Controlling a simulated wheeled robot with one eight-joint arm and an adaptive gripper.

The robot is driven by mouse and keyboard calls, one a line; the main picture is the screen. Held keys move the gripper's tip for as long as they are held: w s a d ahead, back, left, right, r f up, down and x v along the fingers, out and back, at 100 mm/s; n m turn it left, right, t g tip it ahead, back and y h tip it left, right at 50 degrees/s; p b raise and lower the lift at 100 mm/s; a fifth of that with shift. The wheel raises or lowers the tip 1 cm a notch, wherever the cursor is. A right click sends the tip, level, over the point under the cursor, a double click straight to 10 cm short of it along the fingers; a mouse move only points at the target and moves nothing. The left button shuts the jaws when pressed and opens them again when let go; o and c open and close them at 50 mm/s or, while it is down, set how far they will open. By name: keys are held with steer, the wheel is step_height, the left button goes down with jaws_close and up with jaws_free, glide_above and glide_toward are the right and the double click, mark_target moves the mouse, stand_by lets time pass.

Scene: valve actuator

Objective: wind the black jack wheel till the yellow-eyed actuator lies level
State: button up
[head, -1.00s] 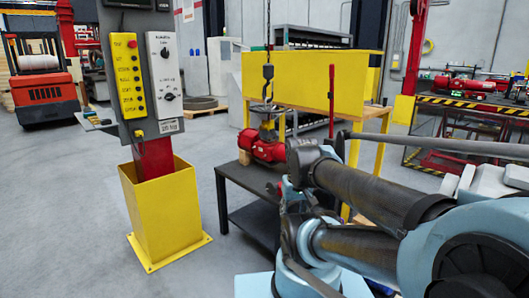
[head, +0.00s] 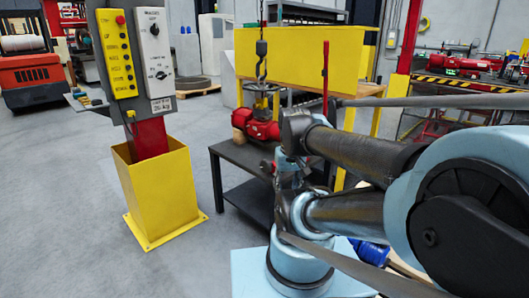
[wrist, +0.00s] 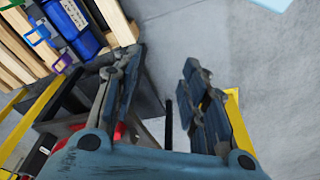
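The red actuator (head: 262,131) rests on a dark workbench in the head view, below a hanging hook (head: 261,48). A yellow part (head: 262,112) shows on its top, under a round handwheel (head: 261,88). Its exact tilt is too small to judge. I cannot make out a black jack wheel for certain. My gripper (wrist: 160,64) is open and empty in the wrist view, its two fingers well apart. A red part (wrist: 118,132) shows partly behind the left finger.
The dark workbench (head: 240,153) has a lower shelf. A yellow-based control pedestal (head: 157,192) stands left of it. A yellow panel (head: 300,55) is behind. Blue items (wrist: 72,25) and wooden boards (wrist: 118,22) show in the wrist view. Grey floor is open at left.

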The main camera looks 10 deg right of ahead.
steer(key=w+r+n, duration=0.2)
steer(key=w+r, duration=0.4)
steer(key=w, duration=0.5)
steer(key=n+g, duration=0.2)
steer(key=n, duration=0.3)
glide_above(267, 166)
steer(key=w, duration=0.2)
step_height(267, 166, down, 6)
step_height(267, 166, down, 16)
steer(key=shift+f, duration=0.1)
steer(key=shift+d, duration=0.1)
jaws_close()
